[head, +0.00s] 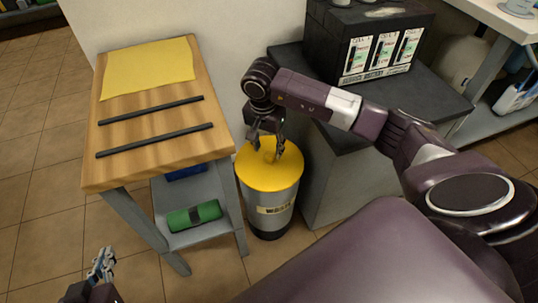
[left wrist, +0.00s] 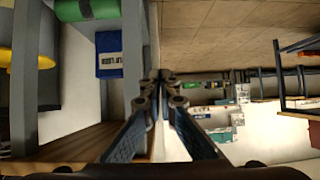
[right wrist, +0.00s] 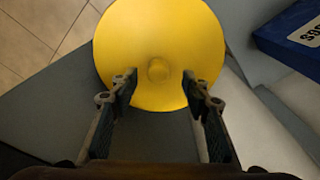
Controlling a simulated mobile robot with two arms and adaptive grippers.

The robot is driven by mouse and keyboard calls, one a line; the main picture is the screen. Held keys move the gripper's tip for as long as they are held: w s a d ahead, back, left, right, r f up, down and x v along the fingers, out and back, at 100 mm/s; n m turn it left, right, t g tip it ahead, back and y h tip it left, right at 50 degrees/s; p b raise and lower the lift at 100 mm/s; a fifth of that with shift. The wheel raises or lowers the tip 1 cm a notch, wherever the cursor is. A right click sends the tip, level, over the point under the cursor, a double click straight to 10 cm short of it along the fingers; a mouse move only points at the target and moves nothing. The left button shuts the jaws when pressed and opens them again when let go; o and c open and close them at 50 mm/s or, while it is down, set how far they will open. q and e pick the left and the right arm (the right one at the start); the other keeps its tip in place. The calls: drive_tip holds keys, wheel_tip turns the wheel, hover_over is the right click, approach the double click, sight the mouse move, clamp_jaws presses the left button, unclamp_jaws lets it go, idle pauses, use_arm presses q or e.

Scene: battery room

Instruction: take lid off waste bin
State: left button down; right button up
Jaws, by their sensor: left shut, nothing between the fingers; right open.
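The waste bin (head: 268,212) is a grey cylinder with a label, standing on the floor between the wooden-topped table and the dark cabinet. Its yellow lid (head: 262,178) sits on top. In the right wrist view the lid (right wrist: 158,30) shows a round knob (right wrist: 158,70) at its middle. My right gripper (head: 268,150) is over the lid, open, with its fingers on either side of the knob; it also shows in the right wrist view (right wrist: 158,85). I cannot tell whether they touch it. My left gripper (head: 103,262) is shut and empty at the lower left, away from the bin.
A wooden-topped table (head: 150,150) left of the bin carries a yellow cloth (head: 148,68) and two dark bars; a green roll (head: 194,216) lies on its shelf. A black battery (head: 370,45) stands on the dark cabinet (head: 440,95) at the right. Floor at the left is clear.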

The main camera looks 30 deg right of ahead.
sight(269, 153)
drive_tip(key=f, duration=0.2)
drive_tip(key=f+b, duration=0.1)
drive_tip(key=shift+d+f, duration=0.3)
drive_tip(key=shift+f, duration=0.2)
use_arm(q)
drive_tip(key=w+d+r+t+h, duration=0.1)
drive_tip(key=w+r+t, duration=0.2)
drive_tip(key=r, duration=0.3)
drive_tip(key=shift+w+d, duration=0.2)
drive_tip(key=shift+d, duration=0.1)
use_arm(e)
drive_tip(key=shift+w, duration=0.1)
clamp_jaws()
